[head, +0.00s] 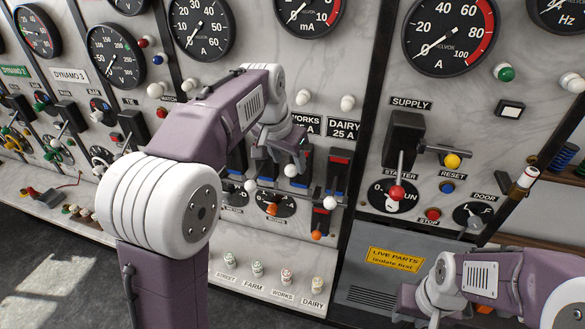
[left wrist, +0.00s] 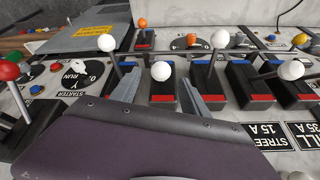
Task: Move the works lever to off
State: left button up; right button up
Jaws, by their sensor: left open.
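The works lever is a dark switch lever with a white ball knob (head: 291,170), below the WORKS 25 A label (head: 305,124). Its knob (left wrist: 161,70) also shows in the left wrist view, above a block with a red end. My left gripper (left wrist: 160,88) is open, with one finger on each side of this knob; I cannot tell whether either touches it. In the head view the left gripper (head: 277,157) partly covers the lever and its block. My right arm is at the lower right; its gripper is at the picture's bottom edge and unclear.
The dairy lever's white knob (head: 329,203) stands close on the right, lower down. Another white knob (head: 250,185) is close on the left. Gauges fill the panel above.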

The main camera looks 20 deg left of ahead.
aim_at(290, 168)
pick_arm(q)
jog(key=p+x, duration=0.1)
jog(key=x, duration=0.3)
jog(key=shift+s+a+f, duration=0.1)
jog(key=shift+f, duration=0.1)
jog(key=shift+s+f, duration=0.1)
jog(key=shift+f, duration=0.25)
jog(key=shift+w+f, duration=0.15)
jog(key=shift+w, duration=0.25)
grip_shut()
dwell(0.5)
